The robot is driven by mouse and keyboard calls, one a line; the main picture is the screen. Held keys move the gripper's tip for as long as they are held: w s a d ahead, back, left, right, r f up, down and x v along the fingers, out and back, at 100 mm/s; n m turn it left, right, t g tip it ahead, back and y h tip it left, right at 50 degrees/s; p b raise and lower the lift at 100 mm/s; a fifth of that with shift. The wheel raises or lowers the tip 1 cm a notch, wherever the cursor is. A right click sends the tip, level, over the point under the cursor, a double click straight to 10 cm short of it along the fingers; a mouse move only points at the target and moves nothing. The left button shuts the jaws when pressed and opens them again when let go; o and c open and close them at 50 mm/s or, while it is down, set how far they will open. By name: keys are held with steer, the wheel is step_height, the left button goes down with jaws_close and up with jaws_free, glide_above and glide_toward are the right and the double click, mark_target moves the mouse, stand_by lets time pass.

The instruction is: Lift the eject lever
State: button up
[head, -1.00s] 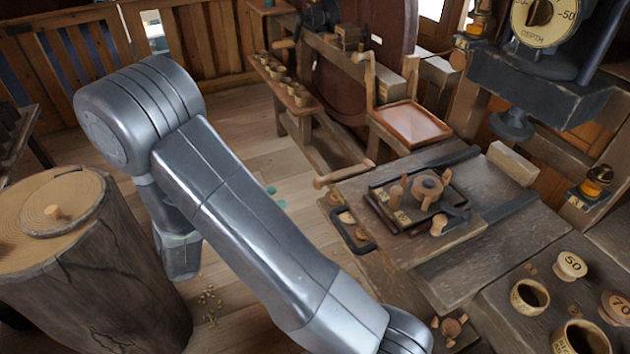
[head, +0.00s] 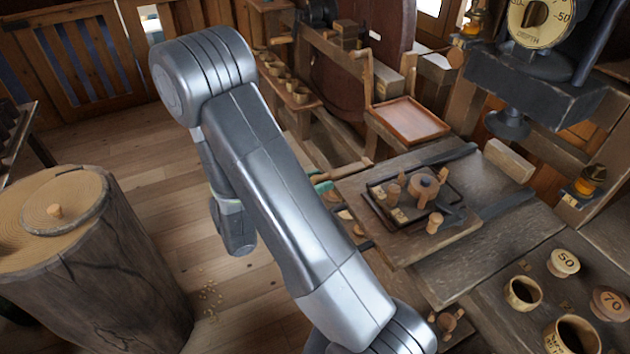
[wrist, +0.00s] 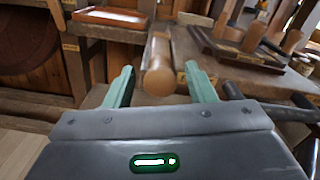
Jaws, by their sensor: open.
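The eject lever appears to be the round wooden handle (wrist: 159,70) that points toward my gripper in the wrist view. In the head view a short length of this handle (head: 352,168) shows at the left edge of the work table. My gripper (wrist: 157,86) is open, with one green finger on each side of the handle's end. Whether either finger touches the handle I cannot tell. In the head view my gripper (head: 328,182) is mostly hidden behind my arm, with only some green showing.
A dark tray (head: 378,208) with wooden pegs and a spool sits on the work table (head: 400,167). A reddish shallow tray (head: 410,120) stands behind it. A log stump (head: 85,265) stands at left.

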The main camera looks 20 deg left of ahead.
steer(key=shift+c, duration=0.4)
jaws_close()
steer(key=r+g+y+p, duration=0.1)
steer(key=r+p, duration=0.1)
steer(key=r+g+p, duration=0.1)
steer(key=r+p, duration=0.1)
steer(key=shift+w+d+r+y+p, duration=0.1)
steer(key=shift+w+d+y+p, duration=0.1)
steer(key=shift+y+p, duration=0.2)
steer(key=shift+w+d+r+p, duration=0.1)
steer(key=shift+w+r+p, duration=0.1)
steer(key=shift+r+p, duration=0.25)
steer(key=shift+w+d+r+p, duration=0.1)
steer(key=shift+w+r+p, duration=0.1)
steer(key=shift+r, duration=0.4)
steer(key=shift+w+d+r+p, duration=0.25)
steer(key=shift+r, duration=0.3)
steer(key=shift+w+d+r+p, duration=0.2)
steer(key=shift+r+p, duration=0.05)
steer(key=shift+r, duration=0.25)
steer(key=shift+o, duration=0.4)
jaws_free()
steer(key=shift+d, duration=0.1)
